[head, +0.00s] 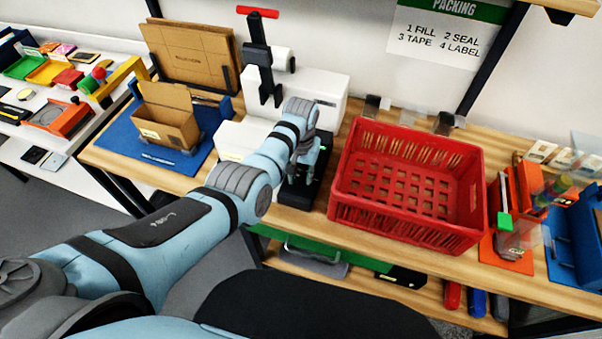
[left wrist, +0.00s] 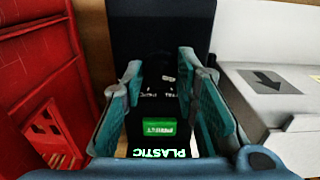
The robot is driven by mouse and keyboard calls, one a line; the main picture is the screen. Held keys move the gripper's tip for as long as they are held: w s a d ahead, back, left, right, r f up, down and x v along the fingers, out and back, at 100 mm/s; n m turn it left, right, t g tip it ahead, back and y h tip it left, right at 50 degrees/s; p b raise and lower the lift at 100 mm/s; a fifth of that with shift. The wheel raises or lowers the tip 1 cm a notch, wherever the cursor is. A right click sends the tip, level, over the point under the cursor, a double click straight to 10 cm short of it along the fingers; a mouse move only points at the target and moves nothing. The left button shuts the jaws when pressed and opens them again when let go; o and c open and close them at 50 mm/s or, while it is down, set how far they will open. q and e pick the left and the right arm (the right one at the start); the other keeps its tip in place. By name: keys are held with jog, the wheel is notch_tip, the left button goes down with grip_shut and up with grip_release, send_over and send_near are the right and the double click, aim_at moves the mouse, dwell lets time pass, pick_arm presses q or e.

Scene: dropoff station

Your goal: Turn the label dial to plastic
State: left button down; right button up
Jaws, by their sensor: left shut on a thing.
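The black label device stands on the wooden bench between the white machine and the red crate; its black body (head: 322,172) is partly hidden by my left arm. In the left wrist view the device (left wrist: 160,32) shows a green button or screen (left wrist: 158,131) and a lit PLASTIC text (left wrist: 160,153), upside down. Smaller white words sit between my fingers. My left gripper (head: 300,178) reaches down onto the device. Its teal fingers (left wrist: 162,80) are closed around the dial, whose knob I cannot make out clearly. My right gripper is not in view.
The red crate (head: 343,190) stands close right of the device. The white machine (head: 330,88) with a black lever is behind and left. A cardboard box (head: 166,118) on a blue mat is farther left. An orange tray with tools (head: 515,253) lies right of the crate.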

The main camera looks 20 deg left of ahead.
aim_at(301, 177)
pick_arm(q)
jog(key=c, duration=1.2)
grip_release()
jog(key=shift+c, duration=0.2)
jog(key=shift+r, duration=0.1)
notch_tip(301, 177, up, 12)
